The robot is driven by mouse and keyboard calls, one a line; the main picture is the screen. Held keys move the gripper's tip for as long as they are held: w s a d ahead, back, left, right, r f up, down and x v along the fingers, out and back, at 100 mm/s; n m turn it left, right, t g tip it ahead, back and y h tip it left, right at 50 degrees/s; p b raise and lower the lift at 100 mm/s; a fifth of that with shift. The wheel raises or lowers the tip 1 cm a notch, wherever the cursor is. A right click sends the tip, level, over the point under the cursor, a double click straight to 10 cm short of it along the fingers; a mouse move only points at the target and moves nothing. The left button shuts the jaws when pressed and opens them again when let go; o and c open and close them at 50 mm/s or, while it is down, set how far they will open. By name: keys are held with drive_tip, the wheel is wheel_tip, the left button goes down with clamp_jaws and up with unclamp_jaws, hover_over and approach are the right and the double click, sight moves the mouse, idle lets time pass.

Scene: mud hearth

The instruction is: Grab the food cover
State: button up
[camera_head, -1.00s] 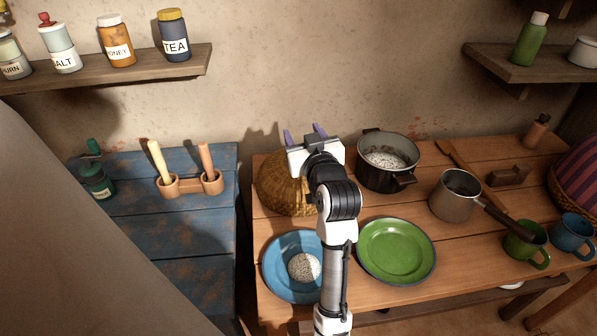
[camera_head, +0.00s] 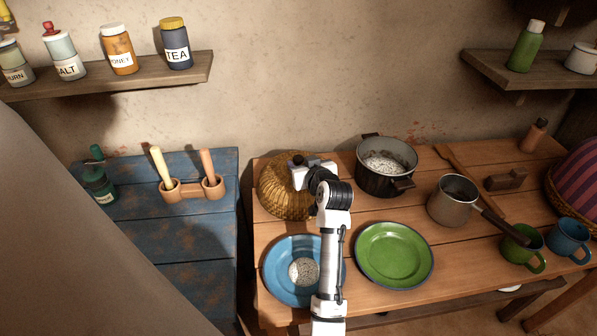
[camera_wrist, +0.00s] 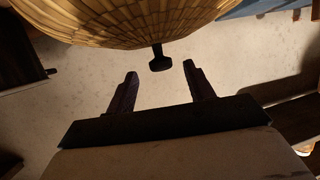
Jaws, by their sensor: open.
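The food cover (camera_head: 280,188) is a woven straw dome at the back left of the wooden table, with a dark knob (camera_head: 297,160) on top. My gripper (camera_wrist: 160,70) is open and empty. In the wrist view the dome (camera_wrist: 130,20) fills the top edge, and its dark knob (camera_wrist: 160,63) sits at the mouth between my two fingertips, not gripped. In the head view my white gripper body hides the right side of the dome, and my fingers cannot be made out.
A black pot (camera_head: 386,180) stands close right of the food cover. A blue plate (camera_head: 277,285) with a whitish mound and a green plate (camera_head: 395,255) lie in front. A saucepan (camera_head: 453,205) and a striped dome (camera_head: 578,180) are further right.

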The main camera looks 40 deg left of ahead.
sight(299, 159)
drive_tip(key=p+x, duration=0.1)
drive_tip(key=x, duration=0.2)
drive_tip(key=shift+w+a, duration=0.1)
drive_tip(key=shift+a, duration=0.2)
drive_tip(key=shift+w+a+f+p, duration=0.25)
drive_tip(key=shift+a+p, duration=0.05)
clamp_jaws()
